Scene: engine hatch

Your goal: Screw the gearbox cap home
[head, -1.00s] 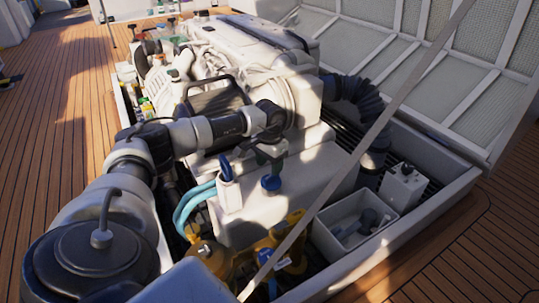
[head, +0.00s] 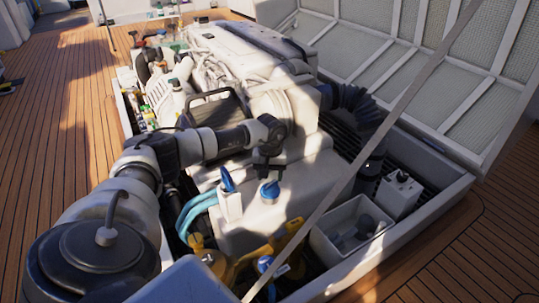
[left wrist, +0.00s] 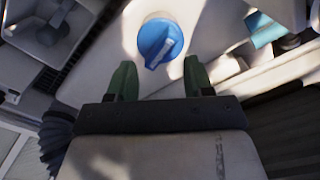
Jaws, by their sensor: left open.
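The gearbox cap (head: 270,189), a round blue cap with a raised grip bar, sits on top of the pale gearbox housing (head: 245,235). In the left wrist view the cap (left wrist: 160,42) lies just beyond my fingertips, with its bar slanted. My left gripper (head: 269,166) hangs above the cap in the head view. In the left wrist view its two green fingers (left wrist: 159,72) are apart with nothing between them. Whether the cap sits fully down cannot be told. My right gripper is not in view.
A white block with a blue handle (head: 229,182) stands left of the cap, beside light-blue hoses (head: 193,212). Yellow fittings with a blue knob (head: 265,264) are in front. A grey bin (head: 330,247) and a white box (head: 399,193) stand right. A thin strut crosses diagonally.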

